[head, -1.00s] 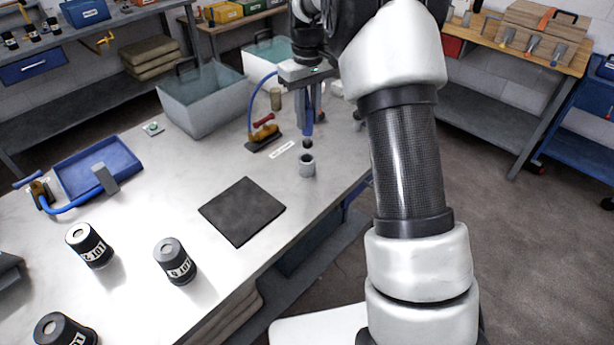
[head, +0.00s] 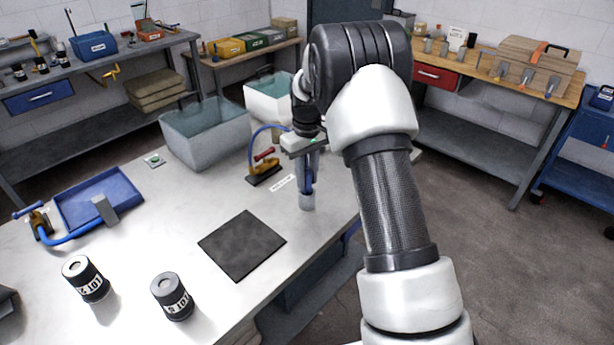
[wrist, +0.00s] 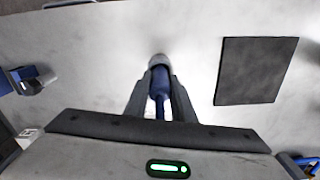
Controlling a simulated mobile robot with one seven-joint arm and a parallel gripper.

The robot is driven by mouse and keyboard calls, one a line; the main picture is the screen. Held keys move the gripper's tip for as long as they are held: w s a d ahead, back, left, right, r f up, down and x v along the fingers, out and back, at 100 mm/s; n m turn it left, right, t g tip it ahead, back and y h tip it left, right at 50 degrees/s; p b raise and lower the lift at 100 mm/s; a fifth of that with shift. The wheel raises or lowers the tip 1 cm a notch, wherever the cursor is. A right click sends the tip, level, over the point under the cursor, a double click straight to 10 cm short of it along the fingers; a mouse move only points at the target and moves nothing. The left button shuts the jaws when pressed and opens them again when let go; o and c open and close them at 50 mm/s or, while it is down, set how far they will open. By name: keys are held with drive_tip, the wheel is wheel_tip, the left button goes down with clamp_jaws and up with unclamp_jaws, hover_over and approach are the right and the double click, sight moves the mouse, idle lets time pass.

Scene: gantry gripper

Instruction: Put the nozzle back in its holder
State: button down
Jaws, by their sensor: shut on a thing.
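My gripper (head: 308,182) is shut on the blue nozzle (wrist: 160,84) and holds it pointing down. I cannot tell how deep the tip sits. A blue hose (head: 263,131) arches behind my gripper.
A brown fixture with a red handle (head: 264,169) stands left of my gripper. A black mat (head: 242,245) lies in front, also in the wrist view (wrist: 256,70). Bench around the mat is clear.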

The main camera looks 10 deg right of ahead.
drive_tip(key=shift+f, duration=0.2)
drive_tip(key=c, duration=1.5)
unclamp_jaws()
drive_tip(key=shift+r, duration=0.1)
